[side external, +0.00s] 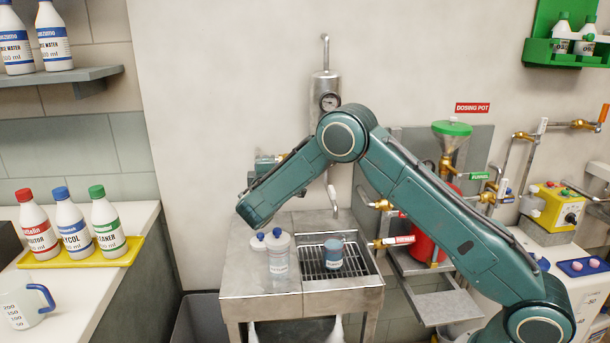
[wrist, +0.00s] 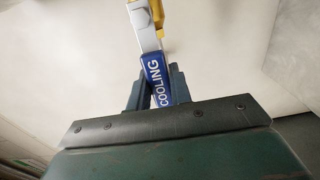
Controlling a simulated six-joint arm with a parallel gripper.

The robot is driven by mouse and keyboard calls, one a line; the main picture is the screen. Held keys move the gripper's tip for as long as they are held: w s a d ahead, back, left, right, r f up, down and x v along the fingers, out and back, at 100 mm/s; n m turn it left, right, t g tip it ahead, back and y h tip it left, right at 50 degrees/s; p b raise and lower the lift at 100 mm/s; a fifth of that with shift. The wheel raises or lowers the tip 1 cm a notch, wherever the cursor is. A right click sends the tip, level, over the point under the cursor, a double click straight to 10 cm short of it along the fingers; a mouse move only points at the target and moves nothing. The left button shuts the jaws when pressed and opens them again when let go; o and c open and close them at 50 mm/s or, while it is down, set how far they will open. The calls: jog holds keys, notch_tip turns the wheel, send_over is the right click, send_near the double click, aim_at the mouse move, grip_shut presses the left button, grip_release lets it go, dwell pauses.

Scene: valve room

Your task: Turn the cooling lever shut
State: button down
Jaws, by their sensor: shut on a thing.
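The cooling lever (wrist: 156,80) is a blue handle marked COOLING in white. In the wrist view it runs up from my gripper (wrist: 158,92) to a grey arm and a brass-yellow valve body (wrist: 158,12) at the top. The dark teal fingers lie on both sides of the blue handle and are shut on it. In the side view my gripper is near the wall, left of the grey cylinder with a gauge (side external: 326,97). My own arm hides the lever and most of its valve there.
At right are a green-topped funnel (side external: 452,129) and brass valves. Labelled bottles stand on a yellow tray (side external: 88,259) at left.

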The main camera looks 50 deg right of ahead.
jog(key=shift+r, duration=0.1)
jog(key=r+m, duration=0.1)
jog(key=m, duration=0.2)
jog(key=r+m, duration=0.1)
jog(key=m, duration=0.1)
jog(key=shift+s+d+r, duration=0.25)
jog(key=shift+r, duration=0.05)
jog(key=r+m, duration=0.1)
jog(key=m, duration=0.1)
jog(key=s+d+r+m, duration=0.1)
jog(key=m, duration=0.2)
jog(key=shift+s+d+r+m, duration=0.15)
jog(key=shift+s+d+m, duration=0.05)
jog(key=shift+m, duration=0.1)
jog(key=shift+s+d+r+m, duration=0.2)
jog(key=shift+s+d+m, duration=0.25)
jog(key=shift+m, duration=0.8)
jog(key=shift+s+d+r+m, duration=0.15)
jog(key=shift+s+d+m, duration=0.3)
jog(key=shift+m, duration=0.75)
jog(key=shift+s+d+r+m, duration=0.2)
jog(key=shift+s+d+m, duration=0.25)
jog(key=shift+m, duration=0.8)
jog(key=c, duration=1.3)
grip_release()
jog(key=shift+o, duration=0.2)
jog(key=shift+s+a, duration=0.1)
